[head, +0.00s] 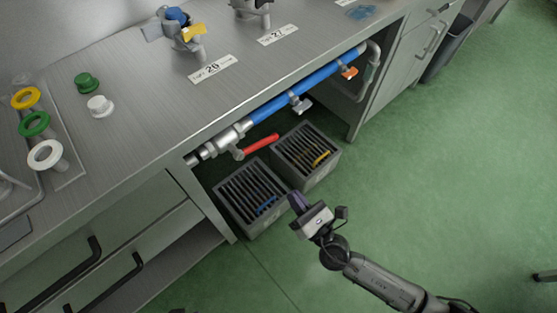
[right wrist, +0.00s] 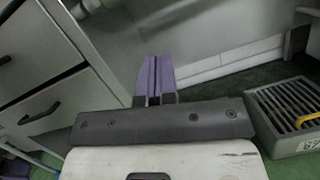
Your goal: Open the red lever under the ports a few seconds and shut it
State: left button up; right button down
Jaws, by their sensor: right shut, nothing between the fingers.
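The red lever (head: 261,144) sits on a silver valve on the pipe under the steel counter. It sticks out to the right, roughly along the pipe. My right gripper (head: 298,203) is in front of and below it, apart from it, near the grated grey bins. Its purple fingers are together and empty, as the right wrist view (right wrist: 154,80) also shows. The labelled fixtures 26 (head: 180,30) and 27 (head: 252,8) stand on the counter above the pipe. The red lever cannot be made out in the right wrist view. My left gripper is not in view.
The blue pipe (head: 325,80) also carries a grey lever (head: 301,106) and an orange lever (head: 349,73). Two grated bins (head: 230,208) (head: 325,175) stand on the floor below. Drawers (head: 120,255) lie to the left.

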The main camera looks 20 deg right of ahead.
aim_at(257, 146)
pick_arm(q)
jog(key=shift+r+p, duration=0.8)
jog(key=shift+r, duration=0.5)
pick_arm(e)
jog(key=r+x, duration=0.2)
jog(key=x, duration=1.1)
jog(key=shift+s+d+r+m, duration=0.2)
jog(key=shift+d+m, duration=0.1)
jog(key=shift+d, duration=0.1)
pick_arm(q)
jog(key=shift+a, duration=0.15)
pick_arm(e)
jog(key=shift+d, duration=0.1)
